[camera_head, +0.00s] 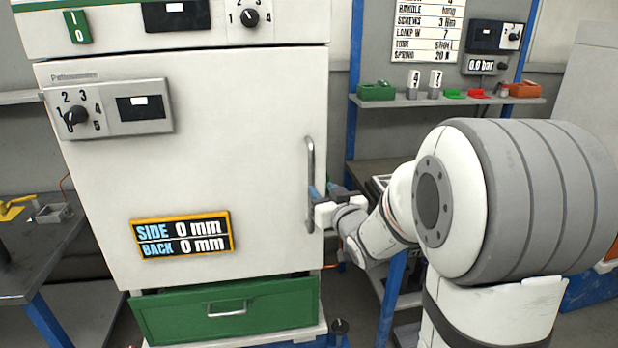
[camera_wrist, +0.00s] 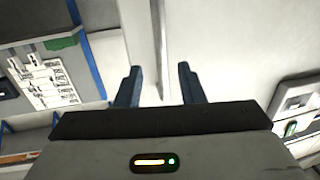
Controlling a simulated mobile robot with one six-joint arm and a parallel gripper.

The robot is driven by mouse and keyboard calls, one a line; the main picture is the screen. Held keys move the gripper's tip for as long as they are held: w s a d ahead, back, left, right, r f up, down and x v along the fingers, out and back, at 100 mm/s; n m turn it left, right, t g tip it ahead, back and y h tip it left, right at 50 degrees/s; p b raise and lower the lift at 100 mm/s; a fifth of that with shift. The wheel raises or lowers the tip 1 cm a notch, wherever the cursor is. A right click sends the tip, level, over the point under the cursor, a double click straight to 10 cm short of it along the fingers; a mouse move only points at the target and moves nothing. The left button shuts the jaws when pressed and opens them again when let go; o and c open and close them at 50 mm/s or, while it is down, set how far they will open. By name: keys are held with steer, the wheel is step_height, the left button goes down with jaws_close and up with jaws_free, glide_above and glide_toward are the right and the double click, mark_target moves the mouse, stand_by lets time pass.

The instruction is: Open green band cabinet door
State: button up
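The white cabinet door (camera_head: 215,190) is shut, with a green drawer (camera_head: 225,312) below it. A grey vertical handle (camera_head: 310,160) runs along the door's right edge. My gripper (camera_head: 324,191) is at the lower half of the handle. In the wrist view my gripper (camera_wrist: 160,84) is open, its two dark blue fingers apart. The handle (camera_wrist: 158,40) runs between the fingers with room on both sides, and neither finger visibly touches it. The door (camera_wrist: 235,40) fills the right of that view.
A control box (camera_head: 108,107) and a sign (camera_head: 183,235) stick out from the door's left part. A shelf (camera_head: 450,101) with small bins stands at the right behind my arm. A workbench (camera_head: 40,245) is at the left. Floor shows at the lower right.

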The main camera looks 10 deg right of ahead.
mark_target(313, 178)
steer(key=w, duration=0.2)
steer(key=w+a+p, duration=0.1)
steer(key=w, duration=0.4)
steer(key=shift+w+a+r+p, duration=0.1)
steer(key=shift+w+a+p, duration=0.2)
steer(key=shift+w+a, duration=0.1)
steer(key=shift+c, duration=0.4)
jaws_close()
steer(key=shift+d, duration=0.1)
